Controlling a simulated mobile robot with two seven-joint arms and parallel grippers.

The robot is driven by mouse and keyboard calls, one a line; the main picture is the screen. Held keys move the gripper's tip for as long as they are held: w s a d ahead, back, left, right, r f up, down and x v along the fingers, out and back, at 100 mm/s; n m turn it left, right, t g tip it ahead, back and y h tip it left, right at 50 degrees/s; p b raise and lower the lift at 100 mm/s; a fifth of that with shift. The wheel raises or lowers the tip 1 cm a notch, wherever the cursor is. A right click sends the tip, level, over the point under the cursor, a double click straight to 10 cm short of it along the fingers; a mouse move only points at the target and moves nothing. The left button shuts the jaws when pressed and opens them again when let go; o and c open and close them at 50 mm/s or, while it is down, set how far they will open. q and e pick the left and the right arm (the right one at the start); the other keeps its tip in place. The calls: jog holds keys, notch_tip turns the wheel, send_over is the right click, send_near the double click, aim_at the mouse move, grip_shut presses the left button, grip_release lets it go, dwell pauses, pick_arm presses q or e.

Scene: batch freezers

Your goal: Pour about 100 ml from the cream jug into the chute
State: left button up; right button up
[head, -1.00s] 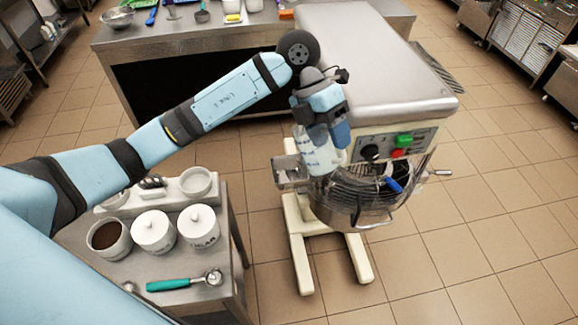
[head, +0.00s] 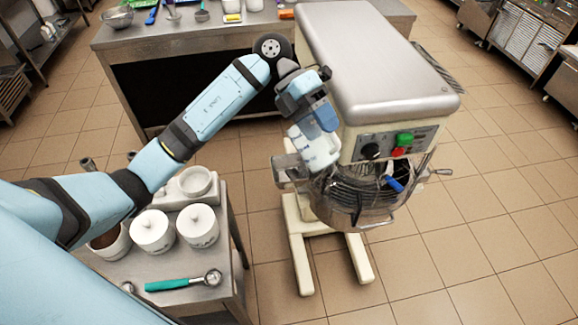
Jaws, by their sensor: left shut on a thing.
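My left gripper (head: 312,116) is shut on the cream jug (head: 320,151), a pale, see-through jug with white contents. It holds the jug in the air beside the front of the mixer (head: 385,50). The jug is tilted, with its lower end toward the mixer bowl. The metal chute (head: 284,170) sticks out at the left of the bowl, just left of and below the jug. I cannot tell whether cream is flowing out. My right gripper is not in view.
The mixer's wire guard and bowl (head: 360,197) are close to the jug on the right. A small steel table (head: 215,297) at lower left carries lidded white pots (head: 153,232), a brown-filled pot and a green-handled scoop (head: 180,284). A counter stands behind.

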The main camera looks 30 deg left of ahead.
aim_at(312, 150)
pick_arm(q)
jog(key=shift+a, duration=0.1)
jog(key=shift+g+h, duration=0.3)
jog(key=shift+h, duration=0.4)
jog(key=f+b, duration=0.1)
jog(key=f, duration=0.1)
jog(key=f+b, duration=0.3)
jog(key=f, duration=0.1)
jog(key=shift+w+a+f+b, duration=0.2)
jog(key=shift+a+b, duration=0.1)
jog(key=shift+a, duration=0.25)
jog(key=shift+a+f, duration=0.1)
jog(key=shift+f, duration=0.2)
jog(key=shift+f+b, duration=0.5)
jog(key=shift+d, duration=0.2)
jog(key=shift+h, duration=0.3)
jog(key=shift+w+a+f+g+h, duration=0.2)
jog(key=shift+a+g+h, duration=0.1)
jog(key=shift+h, duration=0.4)
